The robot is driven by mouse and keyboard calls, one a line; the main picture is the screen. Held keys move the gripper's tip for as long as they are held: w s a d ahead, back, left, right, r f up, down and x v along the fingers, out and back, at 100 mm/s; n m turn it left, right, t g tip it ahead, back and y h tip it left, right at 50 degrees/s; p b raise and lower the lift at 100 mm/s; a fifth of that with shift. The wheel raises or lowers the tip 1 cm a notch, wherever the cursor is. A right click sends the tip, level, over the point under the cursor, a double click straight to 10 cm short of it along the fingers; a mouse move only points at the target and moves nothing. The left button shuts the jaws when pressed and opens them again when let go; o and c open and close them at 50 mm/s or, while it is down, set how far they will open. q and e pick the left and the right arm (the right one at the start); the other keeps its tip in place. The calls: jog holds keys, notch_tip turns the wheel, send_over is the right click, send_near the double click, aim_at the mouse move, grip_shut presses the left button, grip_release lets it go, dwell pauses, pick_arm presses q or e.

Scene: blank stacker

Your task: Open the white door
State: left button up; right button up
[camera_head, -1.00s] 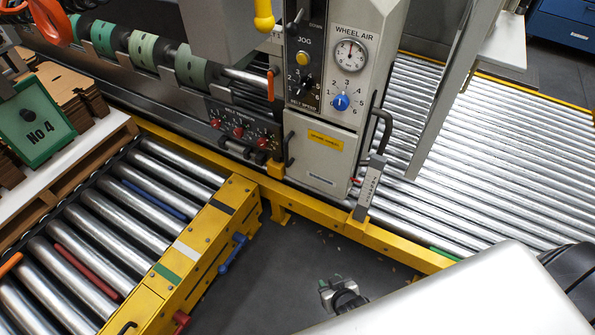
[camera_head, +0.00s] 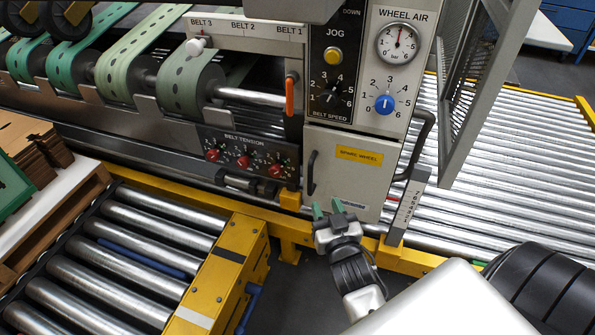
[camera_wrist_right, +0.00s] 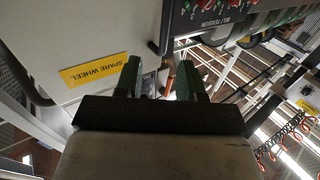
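The white door (camera_head: 352,185) is the small panel with a yellow SPARE WHEEL label on the machine's front, below the dials. It looks closed. Its black upright handle (camera_head: 312,173) is on its left side. My right gripper (camera_head: 327,208) is just below the door's lower left part, green fingertips pointing up towards it. In the right wrist view its fingers (camera_wrist_right: 158,78) are apart, with no handle between them. The door also shows there (camera_wrist_right: 85,35) at upper left, with a dark bar, apparently the handle (camera_wrist_right: 164,28), beyond the fingers. My left gripper is out of view.
A yellow rail (camera_head: 405,258) runs below the door. Red belt-tension knobs (camera_head: 243,161) are at the left. Roller conveyors (camera_head: 150,240) flank the machine.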

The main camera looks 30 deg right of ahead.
aim_at(311, 178)
jog(key=x, duration=0.6)
jog(key=shift+w+a+b, duration=0.15)
jog(key=shift+a+b, duration=0.15)
jog(key=shift+b, duration=0.1)
jog(key=x, duration=0.3)
jog(key=shift+w+f+b, duration=0.15)
jog(key=shift+w+b, duration=0.2)
jog(key=shift+w, duration=0.1)
jog(key=shift+w+d, duration=0.25)
jog(key=shift+w, duration=0.25)
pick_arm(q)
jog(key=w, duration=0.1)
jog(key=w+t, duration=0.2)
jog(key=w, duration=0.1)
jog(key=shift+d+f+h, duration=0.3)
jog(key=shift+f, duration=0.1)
pick_arm(e)
grip_shut()
